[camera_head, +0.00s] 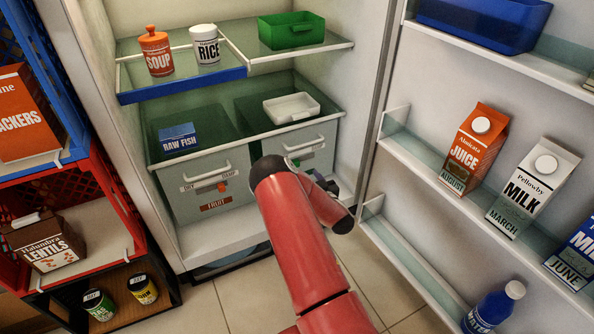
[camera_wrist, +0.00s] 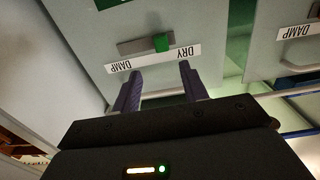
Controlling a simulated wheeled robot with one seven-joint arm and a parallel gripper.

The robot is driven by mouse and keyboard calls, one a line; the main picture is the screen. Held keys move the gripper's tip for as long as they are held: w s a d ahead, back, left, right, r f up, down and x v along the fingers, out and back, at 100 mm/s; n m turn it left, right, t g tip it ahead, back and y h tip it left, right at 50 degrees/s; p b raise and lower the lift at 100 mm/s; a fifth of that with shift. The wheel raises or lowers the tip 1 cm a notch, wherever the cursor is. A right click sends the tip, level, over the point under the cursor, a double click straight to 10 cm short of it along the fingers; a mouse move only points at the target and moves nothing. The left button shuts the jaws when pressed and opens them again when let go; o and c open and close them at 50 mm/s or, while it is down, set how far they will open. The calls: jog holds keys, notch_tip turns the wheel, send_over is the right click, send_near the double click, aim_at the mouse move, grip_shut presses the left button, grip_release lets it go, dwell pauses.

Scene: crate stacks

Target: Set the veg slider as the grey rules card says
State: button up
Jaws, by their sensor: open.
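The veg slider is a green knob (camera_wrist: 161,43) in a grey slot on the right drawer's front; it also shows small in the head view (camera_head: 296,162). In the wrist view the drawer is upside down, and the knob sits toward the DRY end of its DAMP–DRY strip (camera_wrist: 153,58). My gripper (camera_wrist: 160,70) is open and empty, its two fingers pointing at the drawer front just short of the knob. Whether they touch the drawer I cannot tell. In the head view my arm hides most of the gripper. The grey rules card is not in view.
The left drawer has a FRUIT label (camera_head: 216,203) and an orange slider (camera_head: 222,187). The drawer handle (camera_head: 306,147) is close above my gripper. The open fridge door, with a juice carton (camera_head: 474,150) and milk carton (camera_head: 533,188), stands right. Crates (camera_head: 105,165) stand left.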

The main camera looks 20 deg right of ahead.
jog(key=w, duration=0.7)
jog(key=shift+w+a+f+b, duration=0.25)
jog(key=shift+w+a+b, duration=0.05)
jog(key=shift+b, duration=0.1)
grip_shut()
